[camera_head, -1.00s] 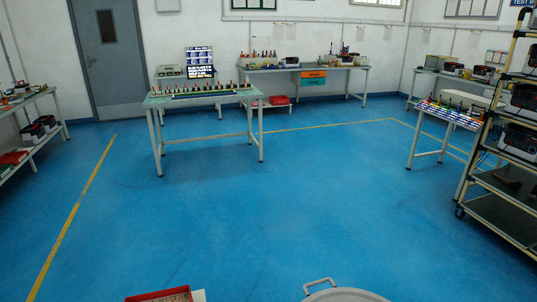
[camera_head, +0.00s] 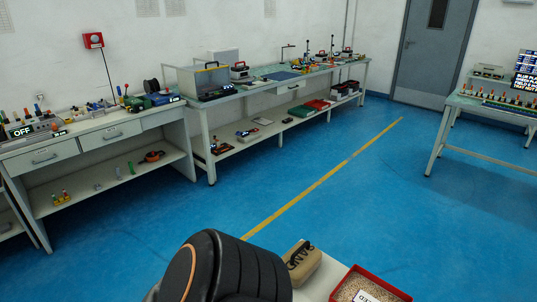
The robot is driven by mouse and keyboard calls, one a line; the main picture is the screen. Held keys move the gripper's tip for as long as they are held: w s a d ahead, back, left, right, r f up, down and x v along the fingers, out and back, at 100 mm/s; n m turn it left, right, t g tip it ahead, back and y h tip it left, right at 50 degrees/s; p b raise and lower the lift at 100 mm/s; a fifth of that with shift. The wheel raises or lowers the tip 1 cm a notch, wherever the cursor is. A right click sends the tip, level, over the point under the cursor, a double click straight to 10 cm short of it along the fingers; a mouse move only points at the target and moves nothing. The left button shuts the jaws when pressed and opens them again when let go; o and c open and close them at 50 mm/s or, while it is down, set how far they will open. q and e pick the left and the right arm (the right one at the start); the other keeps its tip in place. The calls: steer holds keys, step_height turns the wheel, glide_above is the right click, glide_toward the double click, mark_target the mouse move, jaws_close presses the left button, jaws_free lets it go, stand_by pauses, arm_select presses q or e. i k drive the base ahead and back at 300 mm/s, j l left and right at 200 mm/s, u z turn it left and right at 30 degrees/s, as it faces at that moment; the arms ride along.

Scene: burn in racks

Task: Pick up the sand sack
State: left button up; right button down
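The red tray (camera_head: 403,295) holds grainy tan material and a white label. Workbenches (camera_head: 97,135) with devices and tools line the wall at left. Another table (camera_head: 480,103) stands at right. The blue floor (camera_head: 400,215) between is open, with a yellow line.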

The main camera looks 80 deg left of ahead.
mark_target(303, 258)
steer(key=u, duration=2.2)
